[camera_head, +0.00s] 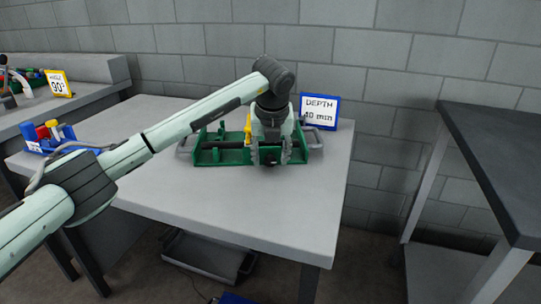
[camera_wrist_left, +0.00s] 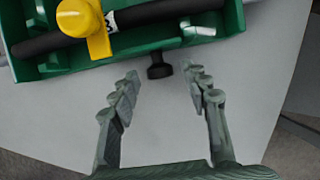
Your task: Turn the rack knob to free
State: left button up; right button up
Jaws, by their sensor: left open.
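A green rack (camera_head: 222,156) with grey side handles stands on the grey table, holding a black bar lengthwise. It also shows at the top of the left wrist view (camera_wrist_left: 160,38). A small black knob (camera_wrist_left: 159,70) sticks out of its near side. My left gripper (camera_head: 270,160) points down at the rack's near side. Its fingers (camera_wrist_left: 158,90) are open, one on either side of the knob, apart from it. In the head view my gripper hides the knob.
A sign reading "DEPTH 40 min" (camera_head: 319,111) stands behind the rack at the right. A blue holder (camera_head: 50,146) with coloured items is at the table's left. A dark table (camera_head: 500,150) stands at right. The table's front is clear.

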pick_arm(q)
jog(key=shift+w+f, duration=0.15)
jog(key=shift+f, duration=0.2)
pick_arm(e)
jog(key=shift+w+f, duration=0.15)
jog(key=shift+w, duration=0.05)
pick_arm(q)
grip_shut()
